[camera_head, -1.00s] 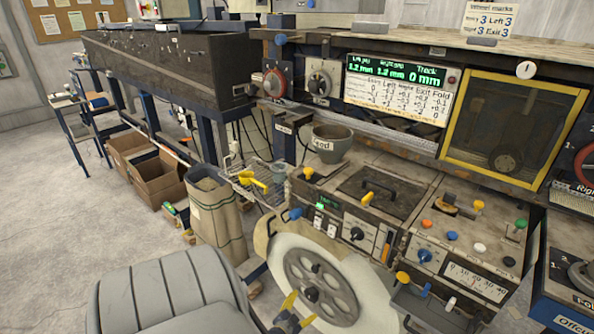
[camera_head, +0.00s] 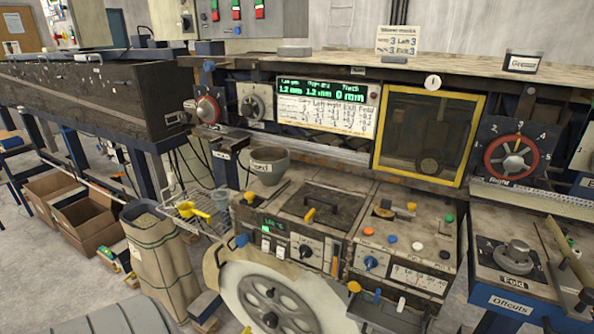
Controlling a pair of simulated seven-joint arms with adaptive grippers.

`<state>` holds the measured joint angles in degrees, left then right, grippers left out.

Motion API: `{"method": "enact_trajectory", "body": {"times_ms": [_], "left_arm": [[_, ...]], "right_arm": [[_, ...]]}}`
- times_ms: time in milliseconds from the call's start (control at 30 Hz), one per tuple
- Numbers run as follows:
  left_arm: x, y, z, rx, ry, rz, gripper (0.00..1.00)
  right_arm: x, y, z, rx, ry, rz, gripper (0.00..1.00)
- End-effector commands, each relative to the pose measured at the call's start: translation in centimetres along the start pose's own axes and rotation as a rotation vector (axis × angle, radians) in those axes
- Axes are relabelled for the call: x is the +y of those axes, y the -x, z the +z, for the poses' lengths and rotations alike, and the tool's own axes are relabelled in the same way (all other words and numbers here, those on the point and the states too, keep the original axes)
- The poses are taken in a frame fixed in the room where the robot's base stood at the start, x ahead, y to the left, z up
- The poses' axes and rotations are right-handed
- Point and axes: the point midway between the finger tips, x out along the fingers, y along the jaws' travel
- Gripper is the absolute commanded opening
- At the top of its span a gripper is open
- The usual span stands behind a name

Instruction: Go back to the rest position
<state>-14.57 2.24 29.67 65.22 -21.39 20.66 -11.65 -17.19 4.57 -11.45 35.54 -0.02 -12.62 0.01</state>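Neither of my grippers can be made out in the head view. The machine fills the middle and right, with a lit green display (camera_head: 321,90) reading 1.2 mm, 1.2 mm and 0 mm. Below it are a control panel (camera_head: 405,246) with coloured knobs and a large pale handwheel (camera_head: 240,290), cut off at the bottom edge. A small yellow piece (camera_head: 246,330) shows at the bottom edge; I cannot tell what it belongs to.
A grey bowl (camera_head: 270,165) stands on the machine's left ledge. A sack (camera_head: 160,258) and cardboard boxes (camera_head: 85,220) stand on the floor at left. A yellow-framed window (camera_head: 428,136), red dial (camera_head: 511,157) and Offcuts box (camera_head: 510,303) are at right. A grey ribbed surface (camera_head: 95,322) shows at bottom left.

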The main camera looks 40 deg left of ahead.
Motion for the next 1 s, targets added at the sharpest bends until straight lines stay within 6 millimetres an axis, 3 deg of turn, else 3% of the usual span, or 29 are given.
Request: {"method": "enact_trajectory", "body": {"times_ms": [167,267,367,500,700,800,1000], "left_arm": [[0.5,0.2,1.8,-0.064,0.024,0.01,0.81],[3.4,1.1,4.7,-0.159,0.05,0.062,0.81],[8.0,2.8,8.2,-0.271,0.064,0.147,0.81],[14.5,6.8,13.1,-0.429,0.057,0.279,0.81],[21.7,14.7,19.6,-0.64,-0.004,0.458,0.81],[24.0,18.9,22.4,-0.727,-0.05,0.535,0.81],[26.2,25.7,26.3,-0.839,-0.142,0.649,0.81]], "right_arm": [[-0.1,0.0,0.0,0.0,0.0,-0.001,0.0],[-0.1,0.0,0.0,0.0,0.0,-0.001,0.0],[-0.1,0.0,0.0,0.0,-0.001,-0.001,0.0],[-0.1,0.0,0.0,0.0,-0.001,-0.001,0.0],[-0.1,0.0,0.0,0.0,-0.001,-0.001,0.0],[-0.1,0.0,0.0,0.0,-0.001,-0.001,0.0],[-0.1,0.0,0.0,0.0,-0.001,-0.001,0.0]]}}
